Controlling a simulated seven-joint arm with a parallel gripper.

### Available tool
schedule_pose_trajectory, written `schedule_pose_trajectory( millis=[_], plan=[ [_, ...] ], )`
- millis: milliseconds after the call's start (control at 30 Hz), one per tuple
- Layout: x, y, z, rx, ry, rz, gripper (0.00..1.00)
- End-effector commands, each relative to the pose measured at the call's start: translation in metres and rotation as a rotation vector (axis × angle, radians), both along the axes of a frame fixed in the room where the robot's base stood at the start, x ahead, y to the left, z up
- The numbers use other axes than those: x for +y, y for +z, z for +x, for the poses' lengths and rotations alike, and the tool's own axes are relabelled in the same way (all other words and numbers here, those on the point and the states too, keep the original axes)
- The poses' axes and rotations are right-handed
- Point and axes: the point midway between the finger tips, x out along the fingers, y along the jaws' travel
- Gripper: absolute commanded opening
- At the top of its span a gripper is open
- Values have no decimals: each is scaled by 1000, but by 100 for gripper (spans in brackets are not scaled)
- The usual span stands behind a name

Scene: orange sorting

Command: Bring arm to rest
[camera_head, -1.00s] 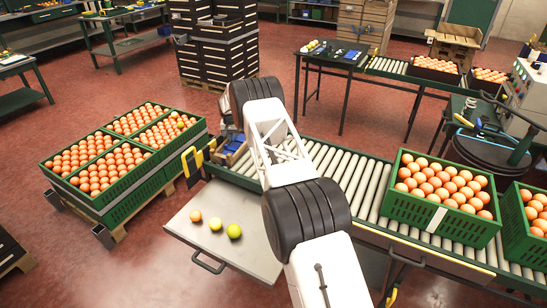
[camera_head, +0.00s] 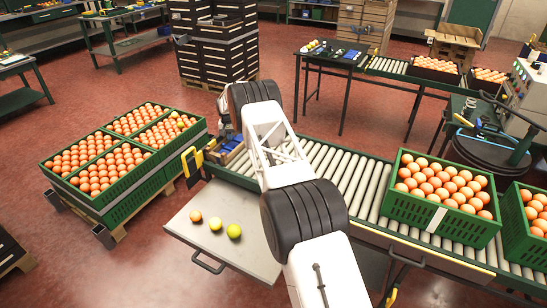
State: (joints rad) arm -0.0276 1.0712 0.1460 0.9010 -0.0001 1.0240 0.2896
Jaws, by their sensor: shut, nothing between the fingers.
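My arm (camera_head: 285,165) rises from the bottom edge and reaches over the roller conveyor, with its white links and black joints. Its far black joint (camera_head: 252,93) is bent above the conveyor's left end. A small grey part of my wrist (camera_head: 222,108) shows to the left of that joint. My gripper's fingers are hidden behind the arm. I see nothing carried by the arm.
A metal tray (camera_head: 240,256) holds an orange and two yellow-green fruits. Green crates of oranges stand on the conveyor (camera_head: 357,170) at right, and a green crate block (camera_head: 100,208) stands at left. A small box with blue items sits beside the arm.

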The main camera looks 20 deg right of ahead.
Motion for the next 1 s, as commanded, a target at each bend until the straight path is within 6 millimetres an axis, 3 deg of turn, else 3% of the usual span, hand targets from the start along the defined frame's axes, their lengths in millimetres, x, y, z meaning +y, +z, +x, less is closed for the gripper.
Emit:
schedule_pose_trajectory(
  millis=[1000],
  plan=[
    [-10, 1, -10, -1, 0, 0, 0]
  ],
)
